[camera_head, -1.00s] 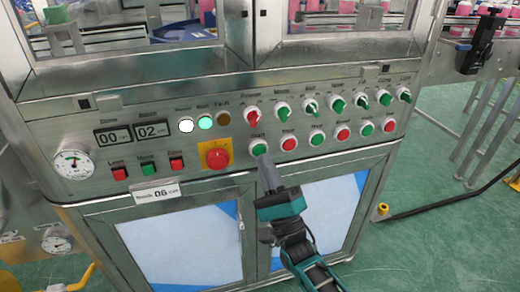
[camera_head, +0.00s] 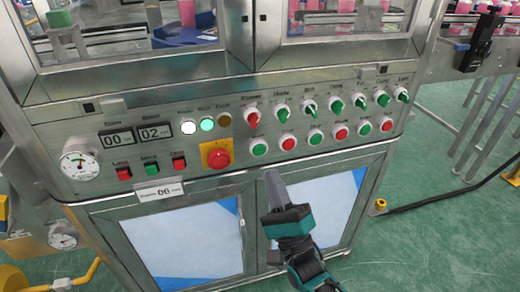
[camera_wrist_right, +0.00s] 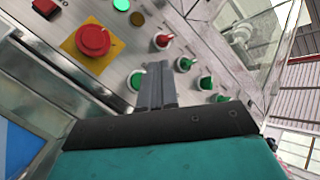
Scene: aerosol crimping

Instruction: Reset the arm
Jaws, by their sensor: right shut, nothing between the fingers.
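My right gripper (camera_head: 272,178) is shut and empty. The fingers hide part of the button row there. My left gripper is not in view.
The panel carries a row of selector switches (camera_head: 309,104), more push buttons (camera_head: 289,143), digital displays (camera_head: 135,136), lit lamps (camera_head: 206,125) and a gauge (camera_head: 78,166). Cabinet doors (camera_head: 315,208) are below. Green floor (camera_head: 430,240) is open at the right, with a black bar (camera_head: 440,203) across it.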

